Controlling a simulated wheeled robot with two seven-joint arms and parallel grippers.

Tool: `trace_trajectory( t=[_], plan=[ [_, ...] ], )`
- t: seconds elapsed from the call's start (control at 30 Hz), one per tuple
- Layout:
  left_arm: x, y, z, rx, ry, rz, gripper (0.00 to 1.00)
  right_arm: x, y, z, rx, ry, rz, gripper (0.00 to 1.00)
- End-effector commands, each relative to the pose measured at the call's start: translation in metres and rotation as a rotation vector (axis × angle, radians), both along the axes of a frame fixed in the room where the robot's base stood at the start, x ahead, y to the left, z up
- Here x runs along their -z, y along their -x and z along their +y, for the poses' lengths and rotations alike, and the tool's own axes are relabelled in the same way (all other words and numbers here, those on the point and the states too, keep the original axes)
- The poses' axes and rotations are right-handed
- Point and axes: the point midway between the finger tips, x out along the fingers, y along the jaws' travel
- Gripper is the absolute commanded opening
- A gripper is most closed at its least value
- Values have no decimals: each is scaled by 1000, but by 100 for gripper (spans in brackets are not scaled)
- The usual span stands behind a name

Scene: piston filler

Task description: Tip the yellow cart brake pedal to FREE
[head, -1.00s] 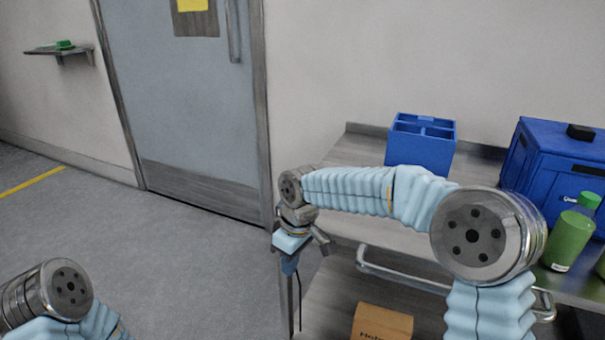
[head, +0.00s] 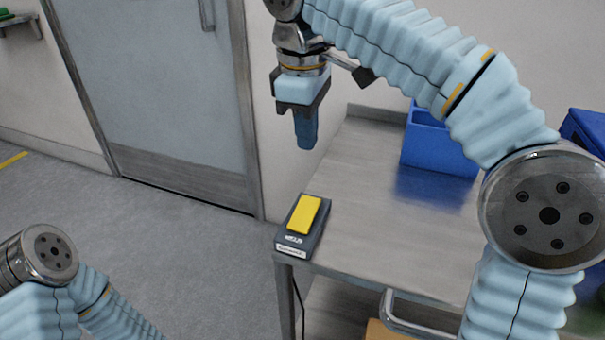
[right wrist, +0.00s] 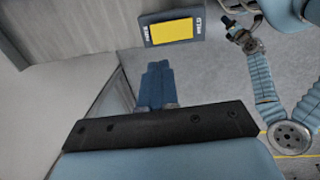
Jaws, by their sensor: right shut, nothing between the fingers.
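The yellow brake pedal (head: 305,214) sits on a dark base (head: 293,241) at the near left corner of the metal cart top. In the right wrist view the yellow pedal (right wrist: 172,31) shows between small labels on the base's two ends; I cannot read them surely or tell which way the pedal tips. My right gripper (head: 306,142) is shut and empty, pointing down above and behind the pedal, apart from it. Its blue fingers (right wrist: 157,85) show in the right wrist view. My left gripper (right wrist: 238,34) shows small there; its jaws are unclear.
The cart top (head: 360,235) is bare right of the pedal. A blue divided bin (head: 437,145) stands farther back, and a blue box (head: 588,130) is at the right edge. A cart handle (head: 400,318) juts out in front. A grey door (head: 150,80) is behind left.

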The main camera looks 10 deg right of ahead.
Motion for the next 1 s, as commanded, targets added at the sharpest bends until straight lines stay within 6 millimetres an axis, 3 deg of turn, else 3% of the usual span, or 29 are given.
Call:
trace_trajectory(
  t=[0.43,1.0],
  plan=[
    [4,0,0,-1,0,1,43,10,-1,-1,0,0,0,0],
    [32,0,1,-6,-3,-1,43,118,-11,-8,0,1,2,0]
  ],
)
